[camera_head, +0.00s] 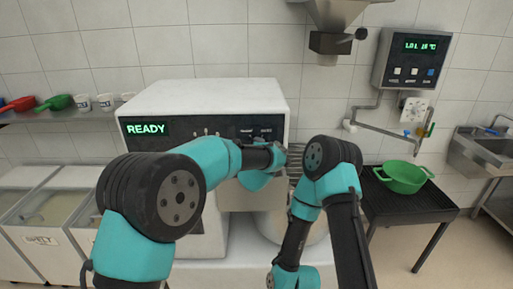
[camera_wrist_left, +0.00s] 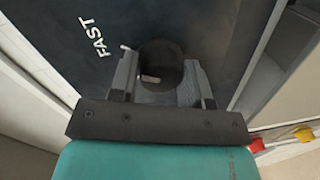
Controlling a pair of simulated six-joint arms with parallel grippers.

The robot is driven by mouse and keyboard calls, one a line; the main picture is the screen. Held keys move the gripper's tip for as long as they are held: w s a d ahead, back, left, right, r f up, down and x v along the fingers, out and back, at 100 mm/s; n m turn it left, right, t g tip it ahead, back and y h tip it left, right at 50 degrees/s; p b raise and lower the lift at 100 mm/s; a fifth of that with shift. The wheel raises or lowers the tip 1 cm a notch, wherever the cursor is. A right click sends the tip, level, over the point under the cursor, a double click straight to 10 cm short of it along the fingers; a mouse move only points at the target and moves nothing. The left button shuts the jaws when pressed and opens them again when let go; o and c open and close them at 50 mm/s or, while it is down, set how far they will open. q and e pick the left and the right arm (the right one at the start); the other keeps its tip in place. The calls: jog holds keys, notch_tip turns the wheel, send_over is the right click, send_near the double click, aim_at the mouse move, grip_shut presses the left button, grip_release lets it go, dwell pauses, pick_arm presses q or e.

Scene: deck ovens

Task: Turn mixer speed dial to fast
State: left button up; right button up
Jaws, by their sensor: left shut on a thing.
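The mixer (camera_head: 215,97) is a big white machine with a dark front panel and a green "READY" display (camera_head: 146,129). My left gripper (camera_head: 279,156) is at the right part of this panel and hides the speed dial in the head view. In the left wrist view the dark round dial (camera_wrist_left: 161,58) sits between the two fingers of my left gripper (camera_wrist_left: 160,75), which is shut on it. A short pale mark shows on the dial. The word "FAST" (camera_wrist_left: 97,40) is printed on the panel, left of the dial. My right gripper is out of view; its arm is folded at right.
A green bowl (camera_head: 404,178) stands on a dark table (camera_head: 437,198) at the right. A wall unit with a display (camera_head: 411,58) hangs above it, and a metal hopper (camera_head: 338,15) is above the mixer's right. White bins (camera_head: 40,240) stand at the left.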

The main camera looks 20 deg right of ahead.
pick_arm(q)
jog(key=shift+f+m, duration=0.3)
jog(key=shift+m, duration=0.3)
jog(key=shift+w+r, duration=0.1)
jog(key=o, duration=0.6)
jog(key=shift+a, duration=0.1)
jog(key=o, duration=0.3)
jog(key=shift+w+r, duration=0.1)
jog(key=shift+r, duration=0.1)
jog(key=v, duration=1.2)
jog(key=shift+r, duration=0.15)
